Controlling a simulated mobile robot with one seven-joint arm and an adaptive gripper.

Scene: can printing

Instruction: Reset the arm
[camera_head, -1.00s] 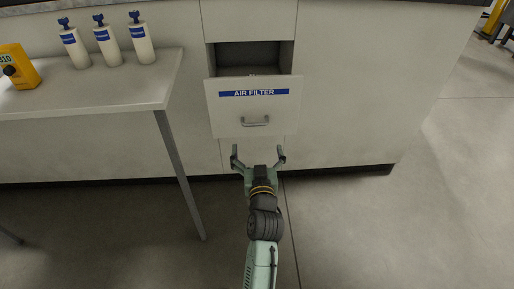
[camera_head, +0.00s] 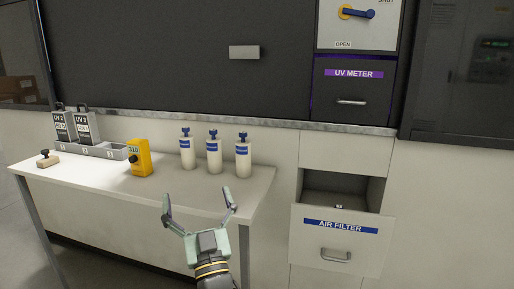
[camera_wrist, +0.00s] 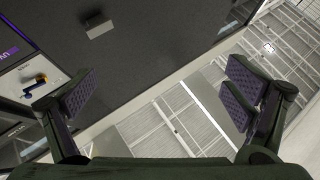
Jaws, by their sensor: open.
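My gripper (camera_head: 199,208) is open and empty, its fingers spread upward in front of the right part of the white table (camera_head: 90,178). In the wrist view my gripper (camera_wrist: 160,98) also shows open, with nothing between its pads. The drawer labelled AIR FILTER (camera_head: 310,246) is pulled open to the right of my gripper and apart from it. A small light item (camera_head: 339,206) shows inside the drawer, too small to make out.
Several things stand on the table: three white bottles (camera_head: 214,157), a yellow device (camera_head: 140,158) and a grey rack (camera_head: 112,152) with two UV units. Above are a dark panel (camera_head: 180,60), a UV METER drawer (camera_head: 352,90) and a blue-handled switch (camera_head: 358,13). The wrist camera faces the dark panel and ceiling.

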